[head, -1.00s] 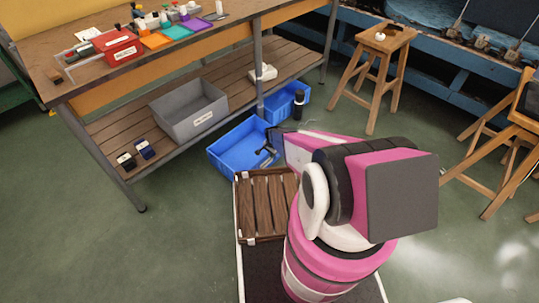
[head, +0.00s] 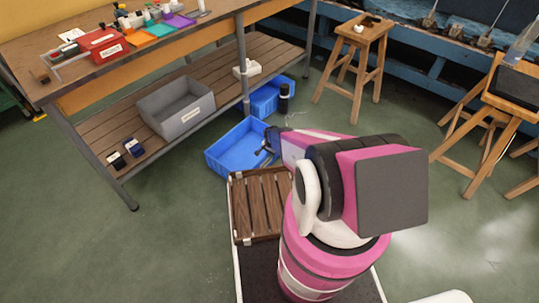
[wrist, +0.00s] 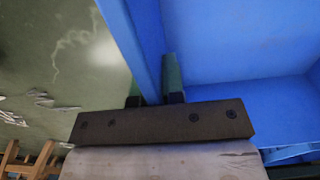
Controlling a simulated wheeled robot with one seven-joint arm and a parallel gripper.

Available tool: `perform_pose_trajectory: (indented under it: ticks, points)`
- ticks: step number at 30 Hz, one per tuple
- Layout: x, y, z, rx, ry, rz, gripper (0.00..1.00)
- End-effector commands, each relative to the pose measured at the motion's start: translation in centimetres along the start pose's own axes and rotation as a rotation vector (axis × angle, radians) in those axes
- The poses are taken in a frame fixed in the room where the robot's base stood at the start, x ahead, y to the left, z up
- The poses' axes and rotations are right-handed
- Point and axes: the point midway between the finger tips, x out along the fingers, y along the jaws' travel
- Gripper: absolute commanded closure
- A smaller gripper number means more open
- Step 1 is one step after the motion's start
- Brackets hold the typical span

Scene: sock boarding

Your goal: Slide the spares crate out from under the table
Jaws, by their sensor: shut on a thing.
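The spares crate, an open blue bin (head: 222,162), sits on the floor at the front edge of the table (head: 150,55), beside its lower shelf. It looks empty. My gripper (head: 267,150) reaches its right side; my arm hides part of that side in the head view. In the wrist view the fingers (wrist: 154,82) straddle the blue crate's wall (wrist: 148,40), one on each side, shut on it. The crate's inside (wrist: 235,40) fills the right of that view.
A grey bin (head: 180,122) is on the lower shelf (head: 88,130). A table leg (head: 242,75) rises close behind the crate. A stool (head: 355,62) stands right. Floor (head: 180,235) at left is clear.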

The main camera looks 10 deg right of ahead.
Motion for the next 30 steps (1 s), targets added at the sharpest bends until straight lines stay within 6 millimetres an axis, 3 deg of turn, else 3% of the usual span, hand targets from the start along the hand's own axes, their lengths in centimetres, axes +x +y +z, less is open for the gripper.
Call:
perform_pose_trajectory:
  ticks: [10,11,13,23,30]
  points:
    - [-0.1,0.1,0.0,-0.001,0.000,0.000,1.00]
    - [-0.1,0.1,0.0,-0.001,0.000,0.000,0.81]
    - [-0.1,0.1,0.0,-0.001,0.000,0.000,0.61]
    - [-0.1,0.1,0.0,-0.001,0.000,0.000,0.61]
    - [-2.1,0.2,0.1,-0.001,0.001,-0.001,0.61]
